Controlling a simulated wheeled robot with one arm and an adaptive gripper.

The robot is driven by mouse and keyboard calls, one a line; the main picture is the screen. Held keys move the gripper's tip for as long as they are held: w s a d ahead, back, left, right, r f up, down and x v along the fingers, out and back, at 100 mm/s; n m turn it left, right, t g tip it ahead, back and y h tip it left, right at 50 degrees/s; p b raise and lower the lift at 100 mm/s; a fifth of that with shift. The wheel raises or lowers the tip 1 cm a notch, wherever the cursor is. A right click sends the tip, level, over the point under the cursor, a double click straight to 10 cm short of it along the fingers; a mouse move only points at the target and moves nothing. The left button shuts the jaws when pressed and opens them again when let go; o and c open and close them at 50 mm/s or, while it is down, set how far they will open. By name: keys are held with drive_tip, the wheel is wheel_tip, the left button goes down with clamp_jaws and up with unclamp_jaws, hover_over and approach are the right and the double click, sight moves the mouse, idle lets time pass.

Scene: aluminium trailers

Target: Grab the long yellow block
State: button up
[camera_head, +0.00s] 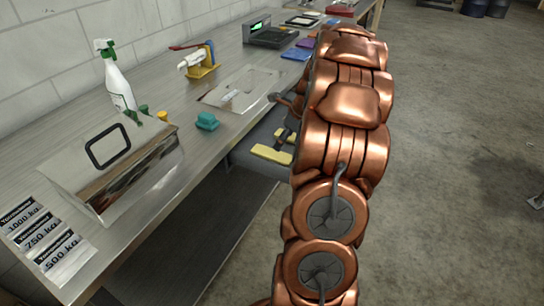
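A long yellow block (271,154) lies in a grey open drawer or tray (241,156) below the front edge of the bench. A second yellow piece (284,134) shows just behind it, partly covered; I cannot tell whether it is a separate block. My gripper (284,139) seems to be the dark part above and between the yellow pieces, mostly hidden by my copper-coloured arm. I cannot see both fingers, nor whether they touch a block.
The metal bench (190,125) runs along the wall. On it stand a spray bottle (118,85), a teal block (207,121), a metal box (120,165), a flat metal plate (243,89), a yellow dispenser (203,65) and a scale (268,36). Open concrete floor (450,150) lies to the right.

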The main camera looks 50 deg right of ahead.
sight(273, 153)
drive_tip(key=shift+x, duration=1.2)
drive_tip(key=shift+w+p+x, duration=0.15)
drive_tip(key=shift+p+x, duration=0.3)
drive_tip(key=shift+x, duration=0.9)
drive_tip(key=shift+w+p+x, duration=0.15)
drive_tip(key=shift+p+x, duration=0.25)
drive_tip(key=shift+x, duration=0.95)
drive_tip(key=shift+r, duration=0.1)
drive_tip(key=c, duration=0.9)
drive_tip(key=shift+r, duration=0.15)
